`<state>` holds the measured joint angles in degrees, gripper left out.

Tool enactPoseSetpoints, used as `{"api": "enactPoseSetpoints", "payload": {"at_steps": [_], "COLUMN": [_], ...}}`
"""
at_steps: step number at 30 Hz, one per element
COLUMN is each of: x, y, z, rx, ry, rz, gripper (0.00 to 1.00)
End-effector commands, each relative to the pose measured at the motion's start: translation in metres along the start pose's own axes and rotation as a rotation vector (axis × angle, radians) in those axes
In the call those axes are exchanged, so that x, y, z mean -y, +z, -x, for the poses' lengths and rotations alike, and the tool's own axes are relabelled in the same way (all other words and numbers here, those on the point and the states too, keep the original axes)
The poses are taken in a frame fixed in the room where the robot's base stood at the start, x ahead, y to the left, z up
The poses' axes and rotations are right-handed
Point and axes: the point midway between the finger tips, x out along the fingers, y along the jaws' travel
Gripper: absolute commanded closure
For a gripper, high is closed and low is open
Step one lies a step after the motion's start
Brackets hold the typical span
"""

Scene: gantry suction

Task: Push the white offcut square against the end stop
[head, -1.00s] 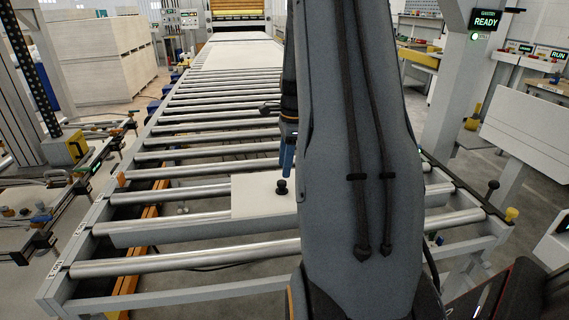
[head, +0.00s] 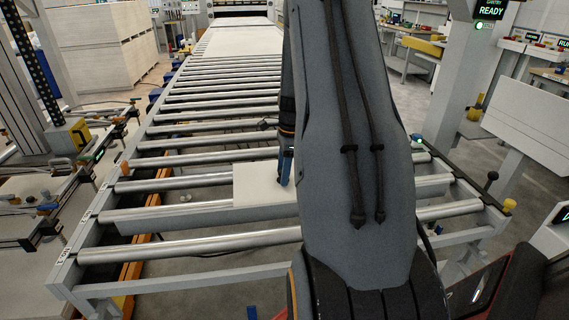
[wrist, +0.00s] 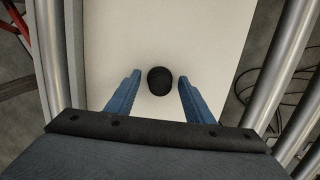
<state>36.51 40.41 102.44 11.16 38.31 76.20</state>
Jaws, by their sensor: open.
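The white offcut (head: 257,184) lies flat across the rollers near the front of the conveyor, its right part hidden behind my arm. It fills the middle of the wrist view (wrist: 180,30). A black round knob (wrist: 160,80) stands on it. My gripper (wrist: 158,88) is open, with one blue finger on each side of the knob and a gap on both sides. In the head view my gripper (head: 286,168) is low over the offcut and hides the knob. A grey crossbar (head: 170,215), apparently the end stop, runs along the offcut's near side; I cannot tell whether they touch.
A bare steel roller (head: 200,244) lies in front of the crossbar, and more rollers (head: 210,118) run back to a large white sheet (head: 240,40). Side rails border the conveyor. A black knob (head: 492,176) and a yellow one (head: 509,204) stand at the right rail.

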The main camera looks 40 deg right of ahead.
Motion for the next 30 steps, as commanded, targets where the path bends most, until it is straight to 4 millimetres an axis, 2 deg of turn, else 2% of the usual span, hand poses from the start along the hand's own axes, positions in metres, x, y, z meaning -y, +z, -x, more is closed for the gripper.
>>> {"api": "enactPoseSetpoints", "payload": {"at_steps": [9,11,18,30], "x": [0.0002,0.0002,0.0001,-0.0044], "y": [0.0001,0.0001,0.0001,0.0009], "z": [-0.0026,-0.0025,-0.0024,-0.0019], "rx": [0.0,0.0,0.0,0.0], "ry": [-0.001,-0.001,0.0,0.001], "rz": [0.0,0.0,0.001,0.001], "gripper": [0.52,0.61,1.0,1.0]}}
